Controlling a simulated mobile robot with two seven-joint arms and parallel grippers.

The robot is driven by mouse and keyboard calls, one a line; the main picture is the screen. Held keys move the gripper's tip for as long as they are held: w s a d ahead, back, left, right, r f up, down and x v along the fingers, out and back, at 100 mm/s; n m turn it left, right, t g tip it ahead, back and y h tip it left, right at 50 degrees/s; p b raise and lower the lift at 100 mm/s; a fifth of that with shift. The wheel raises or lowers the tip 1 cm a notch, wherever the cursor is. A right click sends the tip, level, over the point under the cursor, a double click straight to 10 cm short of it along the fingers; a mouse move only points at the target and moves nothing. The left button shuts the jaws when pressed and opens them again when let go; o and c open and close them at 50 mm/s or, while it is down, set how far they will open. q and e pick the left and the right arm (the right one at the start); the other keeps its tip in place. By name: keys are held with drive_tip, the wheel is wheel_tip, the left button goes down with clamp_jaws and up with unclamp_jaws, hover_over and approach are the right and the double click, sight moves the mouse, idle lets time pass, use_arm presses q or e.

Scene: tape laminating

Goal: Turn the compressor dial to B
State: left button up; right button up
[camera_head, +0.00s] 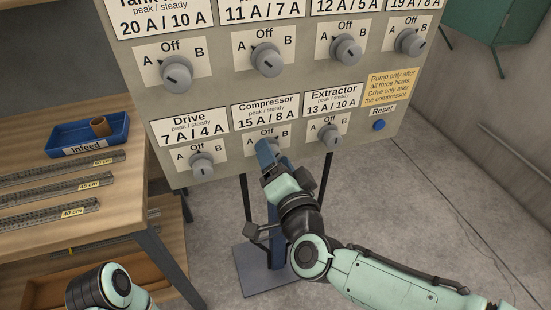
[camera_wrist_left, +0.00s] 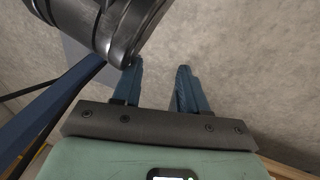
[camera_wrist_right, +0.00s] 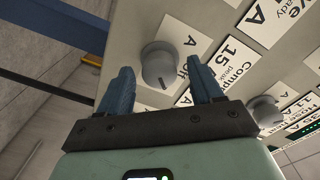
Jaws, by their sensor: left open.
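The grey compressor dial (camera_wrist_right: 160,64) shows in the right wrist view on the panel, with its Off mark beside it; I cannot read its setting clearly. In the head view my gripper mostly covers it, below the Compressor label (camera_head: 266,110). My right gripper (camera_wrist_right: 160,72) is open, with one finger on each side of the dial; I cannot tell whether they touch it. It also shows in the head view (camera_head: 266,150). My left gripper (camera_wrist_left: 159,80) is open and empty in the left wrist view, over grey floor.
The Drive dial (camera_head: 202,163) and Extractor dial (camera_head: 328,135) flank it closely, with more dials above. A blue Reset button (camera_head: 379,125) is on the right. A wooden table (camera_head: 75,150) with a blue Infeed tray (camera_head: 57,142) stands left. Floor at right is clear.

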drive_tip(key=shift+s, duration=0.1)
use_arm(q)
drive_tip(key=w+r, duration=0.1)
drive_tip(key=w+r+t+p, duration=0.1)
drive_tip(key=shift+w+d+r, duration=0.2)
drive_tip(key=shift+w+r, duration=0.05)
drive_tip(key=shift+w, duration=0.05)
use_arm(e)
drive_tip(key=v, duration=1.3)
drive_tip(key=shift+d, duration=0.1)
